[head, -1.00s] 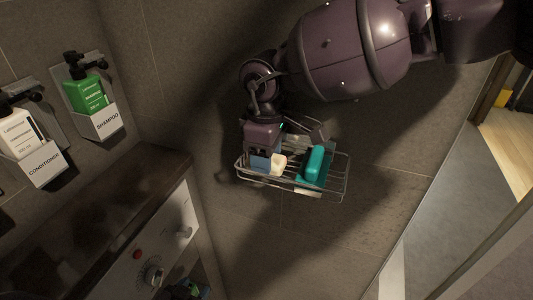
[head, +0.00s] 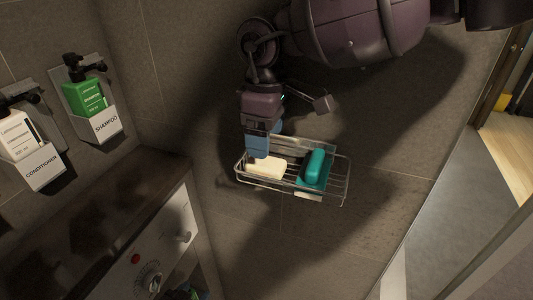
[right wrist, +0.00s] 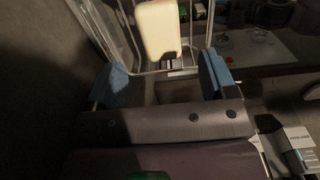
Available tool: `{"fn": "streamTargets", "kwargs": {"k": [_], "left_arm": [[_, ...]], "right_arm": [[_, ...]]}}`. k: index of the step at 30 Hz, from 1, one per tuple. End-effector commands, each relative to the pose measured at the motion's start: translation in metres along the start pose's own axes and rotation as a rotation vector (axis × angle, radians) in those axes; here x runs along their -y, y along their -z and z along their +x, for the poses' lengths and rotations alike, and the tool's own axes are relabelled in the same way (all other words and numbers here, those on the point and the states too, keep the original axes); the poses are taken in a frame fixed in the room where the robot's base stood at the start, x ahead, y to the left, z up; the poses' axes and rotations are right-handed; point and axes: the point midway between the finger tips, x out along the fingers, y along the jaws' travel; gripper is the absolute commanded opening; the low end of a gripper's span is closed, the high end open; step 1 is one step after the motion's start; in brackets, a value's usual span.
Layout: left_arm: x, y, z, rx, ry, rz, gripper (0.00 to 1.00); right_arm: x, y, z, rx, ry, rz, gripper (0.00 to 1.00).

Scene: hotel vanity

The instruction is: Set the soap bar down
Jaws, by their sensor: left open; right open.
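The cream soap bar (head: 266,168) lies in the left part of the wire basket (head: 346,186) on the tiled wall. My right gripper (head: 267,138) is open and empty just above and behind the bar. In the right wrist view the soap bar (right wrist: 160,30) lies beyond the two spread blue fingertips (right wrist: 164,75), with a gap between it and them. My left gripper (head: 183,292) shows only in part, dark and small at the bottom edge, below the cabinet panel.
Shampoo (head: 85,97) and conditioner (head: 17,135) bottles hang in wall holders at left. A dark counter (head: 100,215) with a knobbed panel (head: 152,255) stands below. A glass edge runs at right.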

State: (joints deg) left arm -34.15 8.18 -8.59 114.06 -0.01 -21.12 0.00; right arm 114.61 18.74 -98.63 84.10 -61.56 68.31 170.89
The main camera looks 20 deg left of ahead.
Motion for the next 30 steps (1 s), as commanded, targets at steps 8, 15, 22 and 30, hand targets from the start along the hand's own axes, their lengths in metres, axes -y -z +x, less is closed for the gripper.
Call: {"fn": "streamTargets", "kwargs": {"k": [8,15,22,30], "left_arm": [[-0.001,-0.008,0.002,0.006,0.0,-0.001,0.51],[0.0,-0.013,0.001,0.015,0.001,-0.002,0.51],[0.0,-0.013,0.0,0.015,0.001,-0.002,0.51],[-0.001,-0.011,0.002,0.01,0.001,-0.001,0.51]], "right_arm": [[-0.001,0.0,-0.046,0.0,-0.001,0.001,0.78],[0.0,0.0,-0.062,0.001,0.0,0.0,0.78],[0.0,0.0,-0.064,0.001,0.0,0.0,0.78],[0.0,0.0,-0.063,0.001,0.0,-0.001,0.78]]}}
